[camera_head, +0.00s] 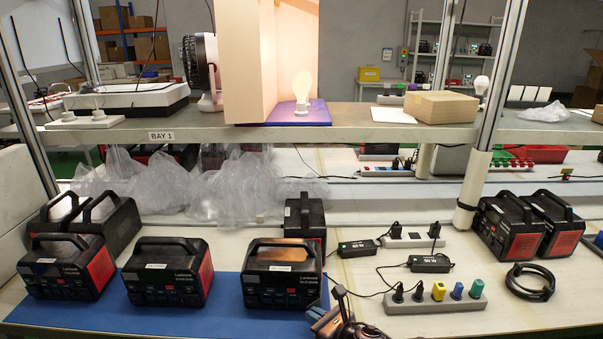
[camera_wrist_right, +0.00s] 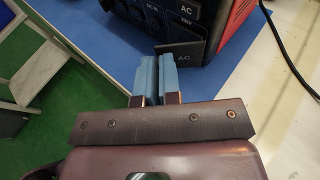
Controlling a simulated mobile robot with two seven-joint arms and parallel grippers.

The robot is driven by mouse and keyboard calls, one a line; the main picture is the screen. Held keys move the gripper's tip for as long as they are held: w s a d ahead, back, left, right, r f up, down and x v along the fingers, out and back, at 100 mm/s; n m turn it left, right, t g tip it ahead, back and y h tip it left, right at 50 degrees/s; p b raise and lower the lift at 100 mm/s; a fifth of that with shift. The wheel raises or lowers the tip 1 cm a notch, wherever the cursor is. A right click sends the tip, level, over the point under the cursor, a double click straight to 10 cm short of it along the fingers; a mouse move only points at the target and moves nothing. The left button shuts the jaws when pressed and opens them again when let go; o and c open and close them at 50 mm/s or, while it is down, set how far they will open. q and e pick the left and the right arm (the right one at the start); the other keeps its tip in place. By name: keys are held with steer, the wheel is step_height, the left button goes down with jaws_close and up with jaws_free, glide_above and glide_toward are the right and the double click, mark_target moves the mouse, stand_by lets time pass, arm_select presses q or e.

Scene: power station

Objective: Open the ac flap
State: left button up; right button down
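A black power station with red sides (camera_head: 283,275) stands on the blue mat near the front edge; its front also fills the top of the right wrist view (camera_wrist_right: 140,12). A dark flap marked AC (camera_wrist_right: 190,60) sticks out from its lower front, tilted away from the body, below an AC 230V label. My right gripper (camera_wrist_right: 158,72) has its two blue fingers pressed nearly together at the flap's left edge, with nothing visible between them. Whether they touch the flap is unclear. In the head view my right gripper (camera_head: 340,300) is low, beside the station's front right. My left gripper is not in view.
More power stations stand left (camera_head: 168,271) and behind (camera_head: 306,218). To the right are a power strip with coloured plugs (camera_head: 435,300), black adapters and a coiled cable (camera_head: 530,281). A shelf (camera_head: 350,130) spans above the bench.

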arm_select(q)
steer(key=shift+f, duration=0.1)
arm_select(e)
steer(key=shift+s+f, duration=0.2)
steer(key=shift+f, duration=0.1)
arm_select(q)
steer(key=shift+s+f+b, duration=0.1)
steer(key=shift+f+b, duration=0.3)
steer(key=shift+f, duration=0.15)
arm_select(e)
steer(key=shift+d+n+g+y, duration=0.35)
steer(key=shift+n+g+y, duration=0.55)
steer(key=shift+n+g, duration=0.15)
steer(key=shift+s, duration=0.1)
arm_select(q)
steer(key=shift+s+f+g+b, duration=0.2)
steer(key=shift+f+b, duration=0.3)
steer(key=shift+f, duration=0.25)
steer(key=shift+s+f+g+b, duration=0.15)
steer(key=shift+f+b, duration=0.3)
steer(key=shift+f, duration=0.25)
arm_select(e)
steer(key=shift+d+n+g+y, duration=0.25)
steer(key=shift+n+g+y, duration=0.15)
steer(key=shift+n+g, duration=0.25)
steer(key=shift+d+n+g+y, duration=0.25)
steer(key=shift+n+g+y, duration=0.15)
steer(key=shift+n+g, duration=0.2)
